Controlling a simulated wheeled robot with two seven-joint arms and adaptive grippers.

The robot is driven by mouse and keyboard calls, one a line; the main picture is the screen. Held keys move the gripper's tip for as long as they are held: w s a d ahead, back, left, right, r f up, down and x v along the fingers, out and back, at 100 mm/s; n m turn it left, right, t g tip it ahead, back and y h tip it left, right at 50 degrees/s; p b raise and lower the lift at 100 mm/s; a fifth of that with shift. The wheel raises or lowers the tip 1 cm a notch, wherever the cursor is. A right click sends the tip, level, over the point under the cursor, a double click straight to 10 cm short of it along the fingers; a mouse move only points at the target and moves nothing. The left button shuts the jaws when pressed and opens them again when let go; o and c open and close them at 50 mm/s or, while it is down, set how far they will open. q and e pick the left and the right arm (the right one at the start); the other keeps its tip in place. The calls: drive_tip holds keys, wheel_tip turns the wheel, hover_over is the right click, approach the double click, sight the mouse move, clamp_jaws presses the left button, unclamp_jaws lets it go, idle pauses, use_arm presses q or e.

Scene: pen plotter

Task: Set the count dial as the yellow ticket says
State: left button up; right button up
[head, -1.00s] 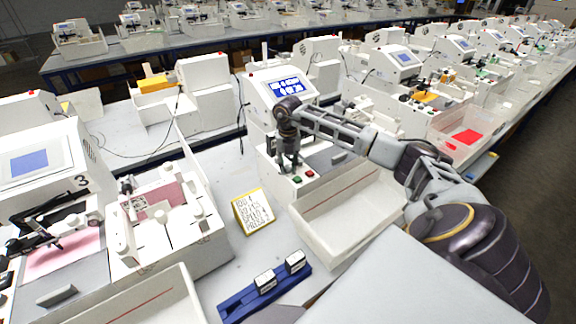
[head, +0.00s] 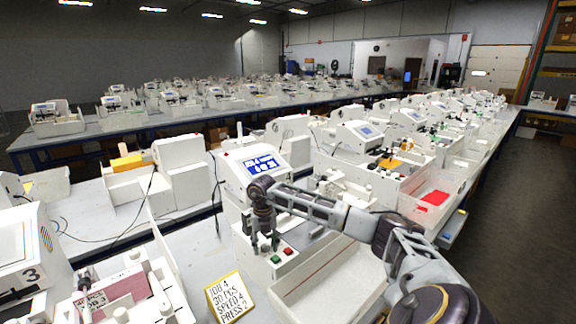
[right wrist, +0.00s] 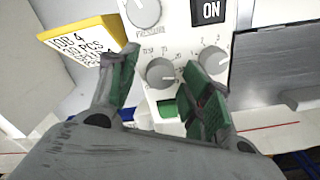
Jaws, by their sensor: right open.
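The yellow-framed ticket (head: 229,299) stands left of the machine and reads JOB 4, 30 PCS, SPEED 4, PRESS 2; part of it shows in the right wrist view (right wrist: 88,46). My right gripper (head: 265,247) points down over the machine's front panel, open. In the right wrist view its green-padded fingers (right wrist: 162,88) stand on either side of a grey dial (right wrist: 160,72) with tens printed around it, apparently the count dial. I cannot tell whether they touch it. A second dial (right wrist: 212,60) is partly behind the right finger. My left gripper is out of view.
A pressure dial (right wrist: 143,12) and an ON display (right wrist: 210,11) lie above. A green button (right wrist: 168,108) sits below the tens dial; a red button (head: 288,251) is beside it in the head view. The machine's lit screen (head: 264,164) stands behind my arm.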

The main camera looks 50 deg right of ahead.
drive_tip(key=shift+d+n, duration=0.1)
drive_tip(key=shift+n, duration=0.3)
